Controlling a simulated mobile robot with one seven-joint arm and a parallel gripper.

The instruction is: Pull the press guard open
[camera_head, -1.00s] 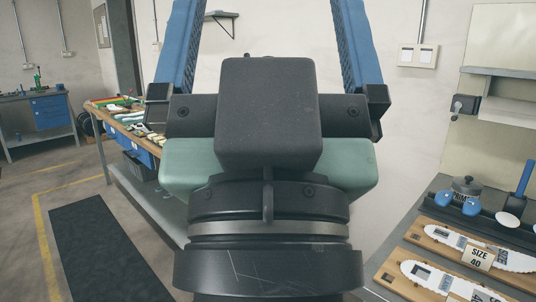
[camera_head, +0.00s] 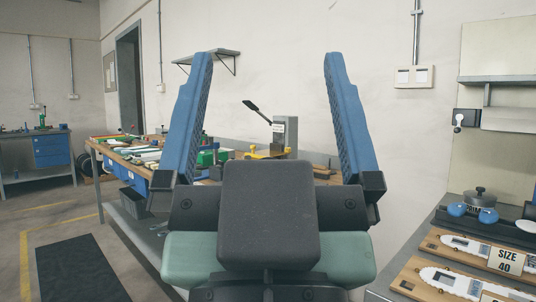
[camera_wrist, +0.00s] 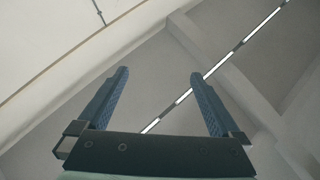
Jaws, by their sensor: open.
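My gripper (camera_head: 269,57) is open and empty, with its two blue fingers pointing up and wide apart in the head view. The wrist view shows the same open fingers (camera_wrist: 159,73) against the ceiling. A small press (camera_head: 285,130) with a grey column and a black lever handle (camera_head: 257,111) stands on the workbench behind, seen between my fingers. Yellow parts show at its base. My gripper body hides what lies in front of and below it. I cannot make out the guard clearly.
The wooden workbench (camera_head: 112,150) carries several tools and parts at the left and behind my gripper. A black mat (camera_head: 76,270) lies on open floor at the left.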

